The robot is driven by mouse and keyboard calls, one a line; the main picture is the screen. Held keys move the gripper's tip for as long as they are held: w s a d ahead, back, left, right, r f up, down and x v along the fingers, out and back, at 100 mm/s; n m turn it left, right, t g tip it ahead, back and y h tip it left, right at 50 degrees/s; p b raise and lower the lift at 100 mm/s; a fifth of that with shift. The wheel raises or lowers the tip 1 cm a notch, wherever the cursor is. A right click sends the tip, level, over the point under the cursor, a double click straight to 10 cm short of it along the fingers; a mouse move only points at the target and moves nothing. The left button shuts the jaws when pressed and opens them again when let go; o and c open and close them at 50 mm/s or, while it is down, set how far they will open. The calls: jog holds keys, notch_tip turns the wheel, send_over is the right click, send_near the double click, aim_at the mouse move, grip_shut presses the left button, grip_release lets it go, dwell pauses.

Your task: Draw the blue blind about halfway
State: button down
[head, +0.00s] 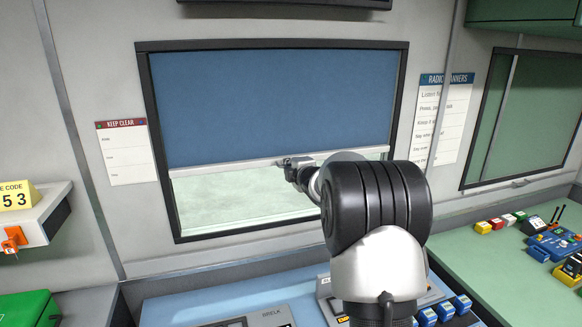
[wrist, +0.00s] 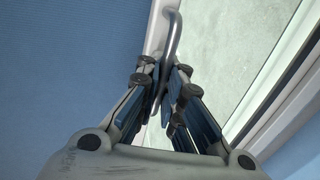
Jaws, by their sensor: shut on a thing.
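The blue blind (head: 270,100) hangs in the window in the head view and covers a little over half of its height. Its pale bottom bar (head: 225,167) runs across the window, with bare glass (head: 225,200) below it. My gripper (head: 286,162) is at the bar near its middle. In the wrist view the blue cloth (wrist: 60,70) fills the left side, and a grey curved pull handle (wrist: 174,35) sticks out from the bar. My gripper (wrist: 162,85) is shut on this handle between its fingers. My arm hides part of the bar and the window's lower right.
A second window with a green blind (head: 535,110) is at the right. A "keep clear" notice (head: 126,150) and a radio notice (head: 443,120) flank the window. A blue desk with a console (head: 240,318) lies below. Radios (head: 555,243) stand on the green counter at right.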

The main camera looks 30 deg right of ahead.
jog(key=c, duration=2)
grip_release()
jog(key=shift+s, duration=0.15)
jog(key=shift+c, duration=0.2)
jog(key=shift+r, duration=0.1)
jog(key=v, duration=1.2)
jog(key=s+a+m+g, duration=0.5)
jog(key=s+a+m, duration=0.4)
jog(key=s+a, duration=0.5)
jog(key=s+a+f+m+g+y, duration=0.1)
jog(key=s+a+f+m, duration=0.1)
jog(key=s, duration=0.5)
jog(key=s+a+f+m+g+y, duration=0.1)
jog(key=s+a+f+m+g, duration=0.1)
jog(key=s+a+f, duration=0.2)
jog(key=s+a+f+m+g+y, duration=0.2)
jog(key=s+a+f, duration=0.1)
jog(key=s+a, duration=0.5)
jog(key=s, duration=0.3)
jog(key=shift+s+a+f, duration=0.2)
jog(key=shift+s+a, duration=0.05)
jog(key=shift+s, duration=0.1)
